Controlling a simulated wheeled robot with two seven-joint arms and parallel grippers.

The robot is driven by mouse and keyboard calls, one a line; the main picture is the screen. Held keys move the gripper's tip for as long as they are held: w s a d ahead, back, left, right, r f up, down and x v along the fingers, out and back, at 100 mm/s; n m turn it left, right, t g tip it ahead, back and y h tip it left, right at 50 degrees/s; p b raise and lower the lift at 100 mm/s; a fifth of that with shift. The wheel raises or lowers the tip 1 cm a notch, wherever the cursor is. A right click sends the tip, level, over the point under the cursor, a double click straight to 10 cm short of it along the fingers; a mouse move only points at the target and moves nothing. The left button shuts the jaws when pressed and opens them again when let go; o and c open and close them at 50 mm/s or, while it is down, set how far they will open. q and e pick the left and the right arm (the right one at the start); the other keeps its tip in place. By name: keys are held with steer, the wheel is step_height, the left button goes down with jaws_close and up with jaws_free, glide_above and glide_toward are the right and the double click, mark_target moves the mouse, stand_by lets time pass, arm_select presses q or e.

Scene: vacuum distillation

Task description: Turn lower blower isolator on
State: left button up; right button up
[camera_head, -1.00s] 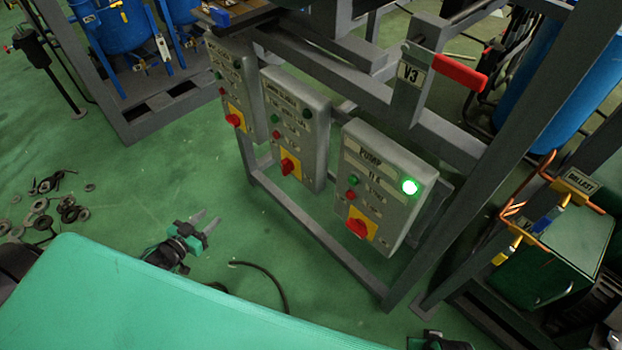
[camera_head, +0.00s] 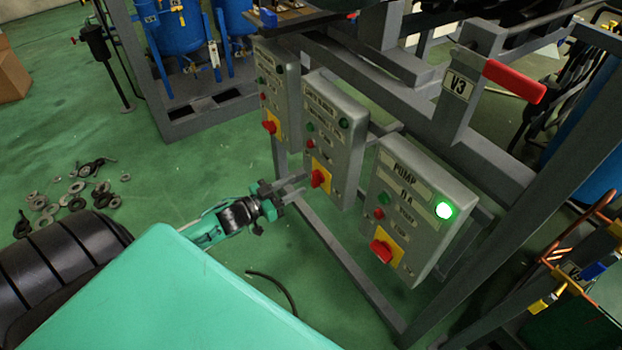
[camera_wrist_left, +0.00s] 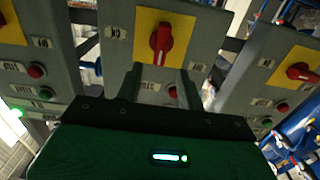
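The middle grey control box (camera_head: 338,120) has a red rotary isolator knob (camera_head: 319,178) on a yellow plate at its lower end; its label is too blurred to read fully. In the left wrist view the red knob (camera_wrist_left: 162,44) is near the top centre, its bar roughly upright. My left gripper (camera_head: 303,184) is just left of and slightly below this knob in the head view, apart from it. In the left wrist view its two fingers (camera_wrist_left: 159,84) are spread with nothing between them, below the knob. My right gripper is not in view.
The PUMP box (camera_head: 412,205), with a lit green lamp (camera_head: 444,210), stands to the right with its own red knob (camera_head: 381,251). Another box (camera_head: 276,90) stands to the left. A frame leg (camera_head: 540,190) rises at right. Loose rings (camera_head: 75,187) lie on the open floor.

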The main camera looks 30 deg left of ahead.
mark_target(312, 177)
arm_select(q)
steer(key=x, duration=0.5)
steer(key=shift+w+d, duration=0.3)
steer(key=shift+w, duration=0.35)
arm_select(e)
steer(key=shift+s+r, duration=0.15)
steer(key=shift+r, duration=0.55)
arm_select(q)
jaws_close()
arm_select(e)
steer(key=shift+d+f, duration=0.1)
